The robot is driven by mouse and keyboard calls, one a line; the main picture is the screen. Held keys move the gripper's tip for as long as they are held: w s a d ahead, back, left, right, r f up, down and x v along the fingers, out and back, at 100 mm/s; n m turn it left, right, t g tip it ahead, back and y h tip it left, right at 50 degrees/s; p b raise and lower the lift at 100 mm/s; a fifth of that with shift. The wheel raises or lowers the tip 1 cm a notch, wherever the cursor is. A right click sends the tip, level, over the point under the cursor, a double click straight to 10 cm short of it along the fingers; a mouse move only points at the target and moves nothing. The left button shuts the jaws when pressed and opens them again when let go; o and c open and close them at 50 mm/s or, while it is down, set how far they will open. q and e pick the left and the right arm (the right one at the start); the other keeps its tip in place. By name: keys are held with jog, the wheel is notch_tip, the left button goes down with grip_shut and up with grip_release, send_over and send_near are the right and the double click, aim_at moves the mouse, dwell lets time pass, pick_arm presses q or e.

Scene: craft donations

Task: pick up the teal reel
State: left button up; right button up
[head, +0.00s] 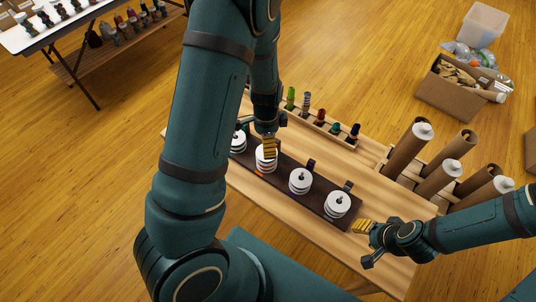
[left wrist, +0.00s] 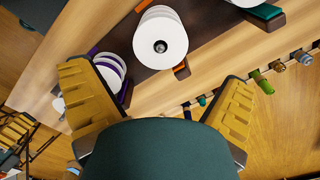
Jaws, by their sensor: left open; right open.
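Several white-flanged reels stand in a row on a dark board (head: 276,178). The reel at the row's left end (head: 238,146) is partly hidden by my left arm. In the left wrist view its white edge (left wrist: 245,2) is cut off at the top, beside a teal piece (left wrist: 265,12); the winding colour is hidden. My left gripper (head: 268,149) is open over the second reel (head: 264,164). The left wrist view shows that reel (left wrist: 160,42) just ahead of the spread fingers (left wrist: 165,85), apart from them. My right gripper (head: 364,227) is open and empty right of the row.
A purple-wound reel (left wrist: 110,72) stands close by the left finger. Behind the row is a rack of small coloured spools (head: 321,117). Tall brown tubes (head: 405,150) stand at the table's right. Bare wood (head: 375,165) lies between.

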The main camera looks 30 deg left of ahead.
pick_arm(q)
notch_tip(320, 180, down, 8)
jog(key=shift+r+b, duration=0.2)
jog(key=shift+b, duration=0.5)
jog(key=c, duration=0.9)
